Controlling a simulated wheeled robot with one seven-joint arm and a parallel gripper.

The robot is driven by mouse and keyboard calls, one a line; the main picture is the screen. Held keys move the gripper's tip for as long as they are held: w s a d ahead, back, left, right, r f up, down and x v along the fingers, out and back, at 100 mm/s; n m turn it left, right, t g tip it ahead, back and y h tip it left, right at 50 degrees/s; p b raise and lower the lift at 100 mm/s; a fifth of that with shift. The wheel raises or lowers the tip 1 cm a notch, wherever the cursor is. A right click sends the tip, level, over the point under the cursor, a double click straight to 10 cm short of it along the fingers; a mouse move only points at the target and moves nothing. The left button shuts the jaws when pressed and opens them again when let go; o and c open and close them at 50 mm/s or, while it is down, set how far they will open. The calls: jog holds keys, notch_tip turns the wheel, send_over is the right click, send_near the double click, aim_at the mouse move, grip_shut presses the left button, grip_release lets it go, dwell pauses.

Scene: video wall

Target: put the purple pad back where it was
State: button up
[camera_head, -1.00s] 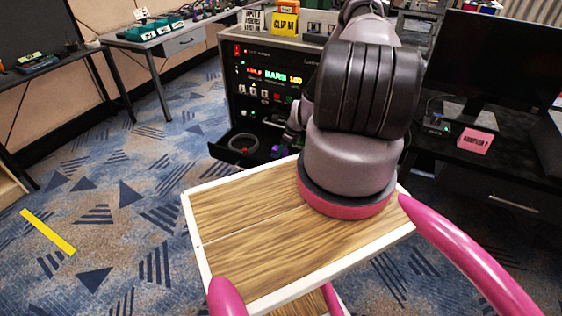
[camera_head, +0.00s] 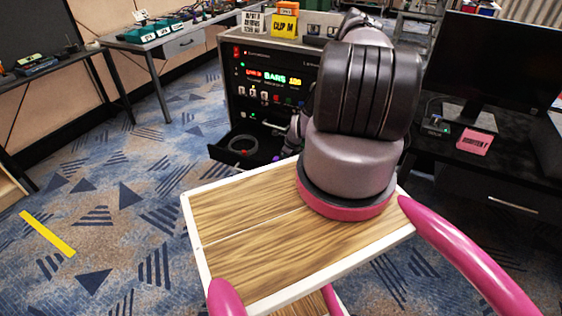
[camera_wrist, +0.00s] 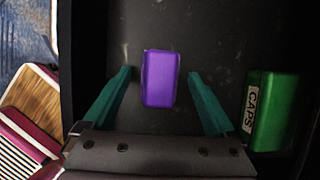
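The purple pad (camera_wrist: 160,78) lies on the dark floor of the open drawer (camera_head: 228,152), as the wrist view shows. My gripper (camera_wrist: 160,73) is open, with one teal finger to the left of the pad and one to the right. Gaps show on both sides, so neither finger touches it. I cannot tell how far above the drawer floor the fingertips are. In the head view, my arm hides most of the gripper and the pad.
A green box marked CAPS (camera_wrist: 272,112) lies in the drawer, right of my right finger. A dark coil (camera_head: 243,144) lies in the drawer's left part. The drawer wall (camera_wrist: 66,60) runs close on the left. The lit equipment cabinet (camera_head: 265,55) stands above the drawer.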

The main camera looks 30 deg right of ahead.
jog(key=v, duration=1.2)
jog(key=w+r+n+h, duration=0.1)
jog(key=w+r+n, duration=0.15)
jog(key=r, duration=0.75)
jog(key=w+r+n, duration=0.1)
jog(key=r+n, duration=0.3)
jog(key=r, duration=0.5)
jog(key=s+a+r+n+h, duration=0.1)
jog(key=a+r+n, duration=0.2)
jog(key=r, duration=0.8)
jog(key=s+a+r+n, duration=0.1)
jog(key=a+r+n, duration=0.25)
jog(key=r, duration=0.75)
jog(key=s+a+r+n+t, duration=0.1)
jog(key=s+a+r+n, duration=0.2)
jog(key=s+r, duration=0.3)
jog(key=s+a+r+n+t, duration=0.1)
jog(key=s+a+r+n, duration=0.15)
jog(key=r, duration=0.55)
jog(key=s+a+r+n, duration=0.3)
jog(key=s+r, duration=0.1)
jog(key=s, duration=0.4)
jog(key=s+a+r+n+t+y, duration=0.1)
jog(key=s+a+r+n, duration=0.2)
jog(key=s, duration=0.5)
jog(key=shift+a+r, duration=0.4)
jog(key=shift+a, duration=0.05)
jog(key=shift+t, duration=0.3)
